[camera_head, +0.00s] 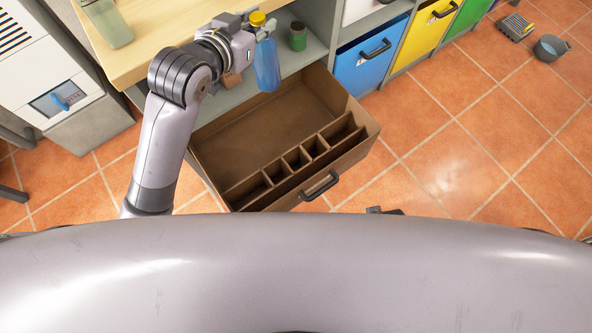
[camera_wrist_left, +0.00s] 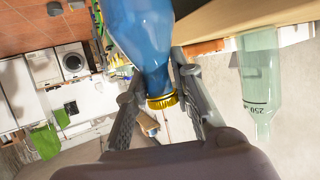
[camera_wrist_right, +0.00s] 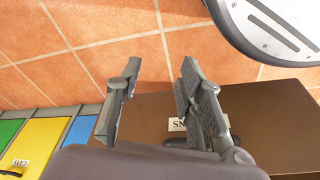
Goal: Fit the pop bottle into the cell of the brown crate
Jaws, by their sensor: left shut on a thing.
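The pop bottle (camera_head: 267,66) is blue with a yellow cap and hangs upright above the back part of the brown crate. My left gripper (camera_head: 257,27) is shut on its neck. The left wrist view shows the blue bottle (camera_wrist_left: 148,38) between the fingers (camera_wrist_left: 160,88), with the yellow cap beside them. The brown crate (camera_head: 335,170) is pulled out like a drawer, with a row of small cells along its front and a wide open space behind. The cells look empty. My right gripper (camera_wrist_right: 160,70) is open and empty near a brown labelled surface (camera_wrist_right: 270,110).
A green jar (camera_head: 297,37) stands on the grey shelf behind the bottle. A clear bottle (camera_head: 107,25) is on the wooden worktop (camera_head: 150,40). Blue (camera_head: 372,62), yellow and green drawers line the right. A grey bucket (camera_head: 550,48) sits on the tiled floor, otherwise mostly clear.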

